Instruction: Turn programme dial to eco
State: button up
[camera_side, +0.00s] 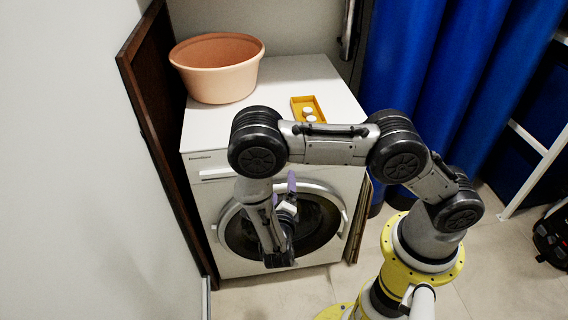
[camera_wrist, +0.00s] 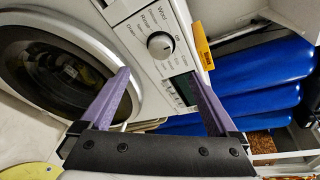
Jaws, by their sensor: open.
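The word Eco and the dial's pointer are too small to read surely. In the side view my arm hides the dial. My gripper (camera_wrist: 165,85) has two purple fingers spread wide apart and empty. The dial shows beyond and between the fingertips, apart from them. In the side view my gripper (camera_side: 290,190) is in front of the washing machine (camera_side: 310,90), near its round door.
A dark display (camera_wrist: 184,90) sits beside the dial, near the right finger. The round door (camera_wrist: 60,75) is at the left in the wrist view. A peach tub (camera_side: 217,80) and a yellow tray (camera_side: 298,106) stand on the machine. Blue curtains (camera_side: 440,70) hang at the right.

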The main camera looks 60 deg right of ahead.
jog(key=x, duration=1.3)
jog(key=shift+d, duration=0.15)
jog(key=c, duration=1.4)
